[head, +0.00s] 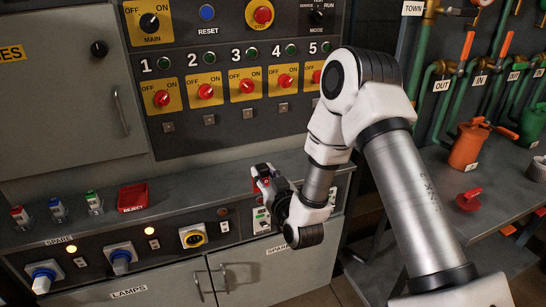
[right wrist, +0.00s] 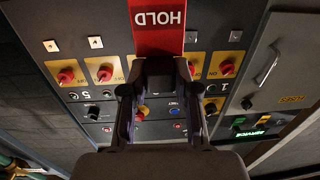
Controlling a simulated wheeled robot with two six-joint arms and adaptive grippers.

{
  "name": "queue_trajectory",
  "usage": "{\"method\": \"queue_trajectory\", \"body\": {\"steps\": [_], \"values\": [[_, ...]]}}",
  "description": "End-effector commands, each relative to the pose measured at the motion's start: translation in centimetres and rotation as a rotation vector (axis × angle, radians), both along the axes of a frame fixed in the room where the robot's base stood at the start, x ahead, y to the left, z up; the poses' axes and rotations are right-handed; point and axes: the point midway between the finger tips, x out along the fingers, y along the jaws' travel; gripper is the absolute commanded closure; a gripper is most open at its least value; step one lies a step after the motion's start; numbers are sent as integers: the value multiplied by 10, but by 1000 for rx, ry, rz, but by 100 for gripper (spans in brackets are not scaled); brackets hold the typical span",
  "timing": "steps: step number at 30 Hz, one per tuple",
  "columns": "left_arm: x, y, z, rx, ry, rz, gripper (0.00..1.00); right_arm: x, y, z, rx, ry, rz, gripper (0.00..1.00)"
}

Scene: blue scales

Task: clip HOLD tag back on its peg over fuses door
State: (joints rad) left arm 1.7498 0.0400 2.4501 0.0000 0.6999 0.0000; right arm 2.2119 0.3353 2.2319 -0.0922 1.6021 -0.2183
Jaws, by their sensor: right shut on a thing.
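The red HOLD tag (right wrist: 158,28) has white lettering, which reads upside down in the right wrist view. My right gripper (right wrist: 158,85) is shut on the tag, which sticks out beyond the fingertips. In the head view my right gripper (head: 266,180) is in front of the ledge below the numbered switches, and only a little red of the tag shows. The grey fuses door (head: 70,110), with a yellow label (head: 12,53), a black knob and a bar handle, is at upper left, well apart from the gripper. I cannot make out the peg. My left gripper is not in view.
The switch panel (head: 240,125) with red knobs stands behind my right arm. On the ledge are a red box (head: 133,197) and several small coloured items at left.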

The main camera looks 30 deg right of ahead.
Motion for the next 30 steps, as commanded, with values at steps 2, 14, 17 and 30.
{"method": "queue_trajectory", "body": {"steps": [2,14,17,30], "values": [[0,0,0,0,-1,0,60,1,14,-21,-8,7,26,100],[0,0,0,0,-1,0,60,-6,128,-123,7,6,190,100],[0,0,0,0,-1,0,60,-6,152,-128,14,1,203,100],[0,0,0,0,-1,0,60,-2,155,-119,17,1,179,100]]}}
